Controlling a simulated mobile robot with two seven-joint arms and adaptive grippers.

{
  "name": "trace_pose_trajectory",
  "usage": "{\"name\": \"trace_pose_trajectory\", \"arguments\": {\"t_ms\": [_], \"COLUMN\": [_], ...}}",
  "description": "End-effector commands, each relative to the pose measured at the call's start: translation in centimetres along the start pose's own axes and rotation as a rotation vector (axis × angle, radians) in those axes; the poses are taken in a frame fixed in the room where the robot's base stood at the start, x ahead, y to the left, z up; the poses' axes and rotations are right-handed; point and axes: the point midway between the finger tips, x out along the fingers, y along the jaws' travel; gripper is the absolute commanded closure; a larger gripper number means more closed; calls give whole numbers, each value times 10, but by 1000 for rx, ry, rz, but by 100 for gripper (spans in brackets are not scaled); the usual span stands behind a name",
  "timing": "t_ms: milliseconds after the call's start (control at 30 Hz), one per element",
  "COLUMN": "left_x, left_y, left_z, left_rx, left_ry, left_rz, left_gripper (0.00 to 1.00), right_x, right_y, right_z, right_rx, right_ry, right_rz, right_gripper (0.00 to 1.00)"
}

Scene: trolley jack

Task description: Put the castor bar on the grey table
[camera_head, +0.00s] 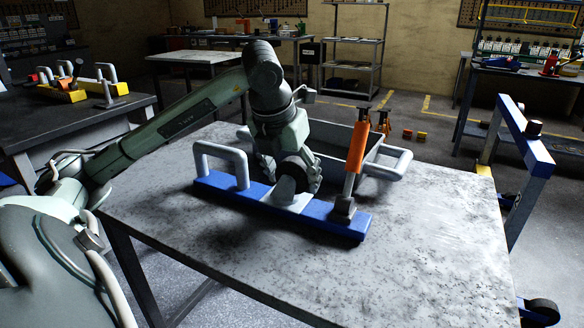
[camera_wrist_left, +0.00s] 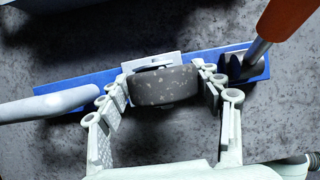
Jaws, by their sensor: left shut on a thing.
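The castor bar is a long blue bar (camera_head: 235,192) with a grey loop handle at its left, an orange post at its right and a dark castor wheel on top in the middle. It is over the near part of the grey table (camera_head: 430,240); I cannot tell whether it touches the top. My left gripper (camera_head: 292,178) comes from above and is shut on the castor wheel. In the left wrist view the fingers (camera_wrist_left: 165,88) flank the speckled wheel, with the blue bar (camera_wrist_left: 75,98) behind it. My right gripper is not in view.
A grey tray (camera_head: 335,137) with handles stands on the table just behind the bar. A blue frame (camera_head: 528,145) on wheels stands close to the table's right edge. A dark bench (camera_head: 60,125) with yellow-based parts is at the left. The table's front right is bare.

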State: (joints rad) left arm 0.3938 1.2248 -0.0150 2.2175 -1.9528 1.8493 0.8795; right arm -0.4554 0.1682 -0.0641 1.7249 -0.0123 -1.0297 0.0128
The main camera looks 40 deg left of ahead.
Motion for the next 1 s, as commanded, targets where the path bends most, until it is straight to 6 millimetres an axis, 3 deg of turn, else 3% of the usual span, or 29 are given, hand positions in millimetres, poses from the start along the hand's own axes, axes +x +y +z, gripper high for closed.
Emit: {"name": "trace_pose_trajectory", "arguments": {"t_ms": [133, 167, 300, 733, 933, 1000], "left_x": [-1, 1, 1, -6, -41, -59], "left_y": [-1, -2, -1, -1, 0, 0], "left_z": [1, -1, -1, 0, 2, 2], "left_rx": [-5, -4, -4, -3, -3, -2], "left_ry": [-2, 5, 4, 1, -4, -5], "left_rz": [-5, -6, -5, -3, -2, -3], "left_gripper": [95, 34, 16, 14, 14, 14], "right_x": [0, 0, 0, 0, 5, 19], "right_y": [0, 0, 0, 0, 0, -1], "right_z": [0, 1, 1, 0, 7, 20], "right_rx": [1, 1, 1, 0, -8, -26], "right_ry": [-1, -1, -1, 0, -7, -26], "right_rz": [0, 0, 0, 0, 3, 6], "right_gripper": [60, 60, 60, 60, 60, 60]}}
